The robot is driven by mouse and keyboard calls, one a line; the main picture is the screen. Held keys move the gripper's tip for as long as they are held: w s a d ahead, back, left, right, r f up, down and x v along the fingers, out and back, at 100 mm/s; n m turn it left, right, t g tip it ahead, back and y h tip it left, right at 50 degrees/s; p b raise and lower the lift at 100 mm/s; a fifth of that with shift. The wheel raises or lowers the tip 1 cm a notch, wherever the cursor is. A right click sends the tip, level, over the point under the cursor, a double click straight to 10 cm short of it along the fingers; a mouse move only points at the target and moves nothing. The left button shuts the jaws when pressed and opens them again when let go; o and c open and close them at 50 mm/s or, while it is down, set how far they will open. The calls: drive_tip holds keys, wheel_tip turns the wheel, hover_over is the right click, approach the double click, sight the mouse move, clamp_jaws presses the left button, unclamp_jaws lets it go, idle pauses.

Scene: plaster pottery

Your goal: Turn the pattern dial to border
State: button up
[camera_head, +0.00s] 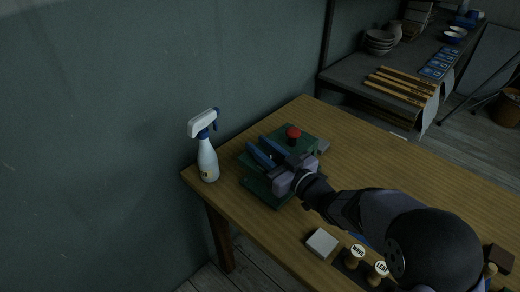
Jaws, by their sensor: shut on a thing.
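A green device (309,139) with a red button (293,134) stands at the far left part of the wooden table. My gripper (262,149) reaches over the device from the right, its blue fingers low over the device's left part. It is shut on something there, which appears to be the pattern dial. The fingers hide the dial, and its markings and setting cannot be read.
A white and blue spray bottle (208,158) stands close to the device's left, near the table edge. A pale block (321,242) and labelled stamps (356,254) sit at the front. A shelf (352,75) with bowls stands behind. The table (400,165) is clear behind my arm.

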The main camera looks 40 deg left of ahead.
sight(275, 159)
drive_tip(key=o, duration=1)
drive_tip(key=shift+o, duration=0.2)
drive_tip(key=shift+s+d, duration=0.15)
drive_tip(key=shift+d, duration=1.05)
drive_tip(key=shift+s+d, duration=0.2)
drive_tip(key=shift+d, duration=1.05)
drive_tip(key=shift+s+d, duration=0.15)
drive_tip(key=shift+d, duration=1.05)
